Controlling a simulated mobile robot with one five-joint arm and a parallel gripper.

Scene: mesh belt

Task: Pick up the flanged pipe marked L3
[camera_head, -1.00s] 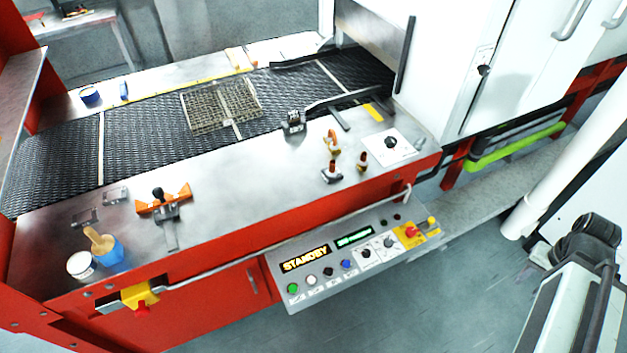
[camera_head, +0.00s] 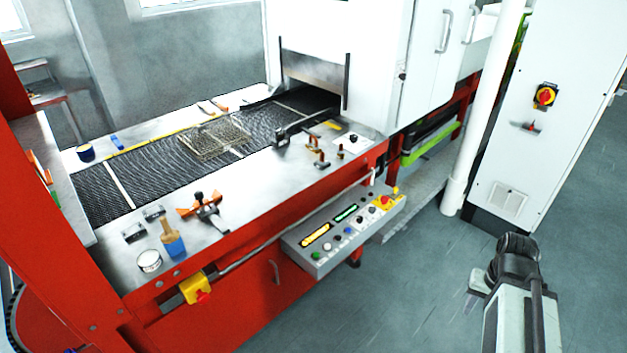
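Small copper-coloured pieces stand on the steel table edge near the oven mouth: a taller one (camera_head: 314,143) on a dark base and a shorter one (camera_head: 340,152) to its right. They may be pipes, but at this size I can read no L3 mark and cannot tell which, if any, is the flanged pipe. My arm is at the lower right, over the floor, well apart from the table. The grey end of my gripper (camera_head: 475,291) shows beside it, partly hidden by the arm. I cannot see whether its fingers are open.
The mesh belt (camera_head: 165,166) carries a wire basket (camera_head: 214,139) and runs into the white oven (camera_head: 340,35). A control panel (camera_head: 345,228) juts out from the red frame. A brush (camera_head: 171,240), white pot (camera_head: 149,261) and orange-handled clamp (camera_head: 205,208) are front left. Floor is clear at right.

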